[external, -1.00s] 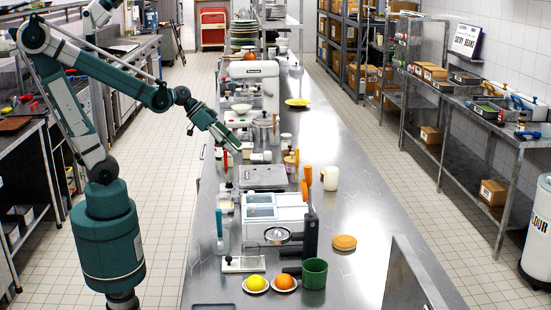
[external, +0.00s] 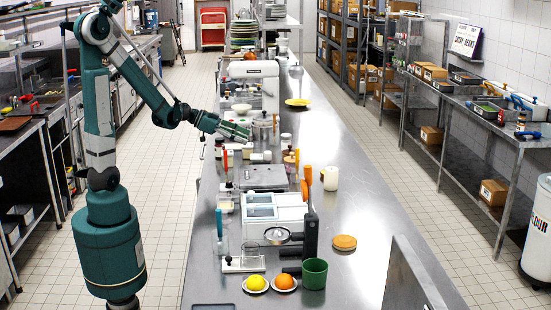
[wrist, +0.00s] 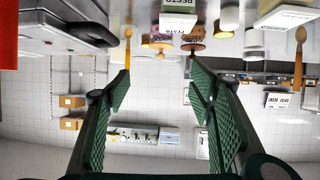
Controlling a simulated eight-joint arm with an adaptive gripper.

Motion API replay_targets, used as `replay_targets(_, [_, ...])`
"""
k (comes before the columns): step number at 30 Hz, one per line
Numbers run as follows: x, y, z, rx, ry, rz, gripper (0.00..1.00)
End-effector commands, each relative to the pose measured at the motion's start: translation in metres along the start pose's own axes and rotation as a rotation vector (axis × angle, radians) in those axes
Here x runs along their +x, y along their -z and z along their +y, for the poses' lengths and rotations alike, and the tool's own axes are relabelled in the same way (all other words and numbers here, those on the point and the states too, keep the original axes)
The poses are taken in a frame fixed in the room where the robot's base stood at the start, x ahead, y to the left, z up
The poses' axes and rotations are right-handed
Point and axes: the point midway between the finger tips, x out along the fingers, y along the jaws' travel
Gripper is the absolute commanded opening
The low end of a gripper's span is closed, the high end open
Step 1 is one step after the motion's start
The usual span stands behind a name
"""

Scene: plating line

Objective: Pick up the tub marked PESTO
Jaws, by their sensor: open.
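In the external view my gripper (external: 243,136) hangs over the counter's left part.
Jars with wooden lids (wrist: 160,40) and wooden spoons (wrist: 299,55) are close to the tub. A grey scale-like device (external: 263,177), a white machine (external: 275,212) and a white cylinder (external: 330,178) stand nearer on the counter (external: 365,215). The counter's right side is mostly clear.

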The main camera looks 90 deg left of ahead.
Motion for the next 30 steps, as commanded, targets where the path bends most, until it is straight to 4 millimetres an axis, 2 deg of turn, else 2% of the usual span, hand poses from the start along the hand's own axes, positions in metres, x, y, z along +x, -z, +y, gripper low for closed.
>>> replay_targets(3, [-0.003, -0.004, -0.017, 0.009, 0.016, 0.025, 0.54])
replay_targets(7, [-0.004, -0.005, -0.024, 0.015, 0.021, 0.038, 0.54])
replay_targets(20, [-0.003, -0.006, -0.024, 0.016, 0.022, 0.039, 0.54])
replay_targets(30, [0.008, -0.030, -0.025, 0.016, 0.022, 0.039, 0.54])
